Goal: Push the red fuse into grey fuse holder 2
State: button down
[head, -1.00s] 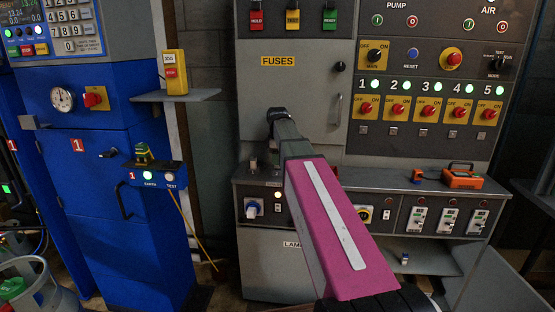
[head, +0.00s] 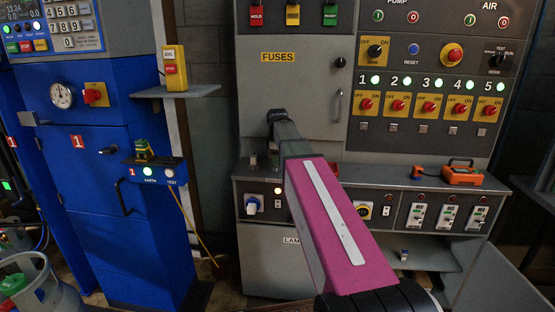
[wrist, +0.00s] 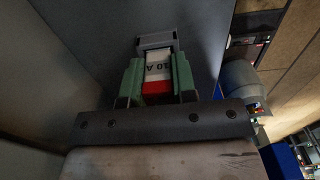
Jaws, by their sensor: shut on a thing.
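In the wrist view, the red fuse (wrist: 156,88) has a red end and a white band marked "10 A". My gripper (wrist: 158,75) is shut on it, with a green finger on each side. A grey block (wrist: 155,41), seemingly a fuse holder, lies right at the fuse's far end. I cannot tell whether the fuse is inside it or only touching, and no number shows on it.
The grey cabinet door (head: 290,95) labelled FUSES stands behind my arm. A grey ledge (head: 395,177) below it carries an orange device (head: 460,174) at the right. A blue cabinet (head: 95,215) stands at the left. Smooth grey panels surround my gripper in the wrist view.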

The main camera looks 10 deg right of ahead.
jog(key=shift+f, duration=0.1)
jog(key=c, duration=0.8)
grip_release()
jog(key=shift+c, duration=0.2)
notch_tip(320, 180, up, 11)
jog(key=shift+f, duration=0.1)
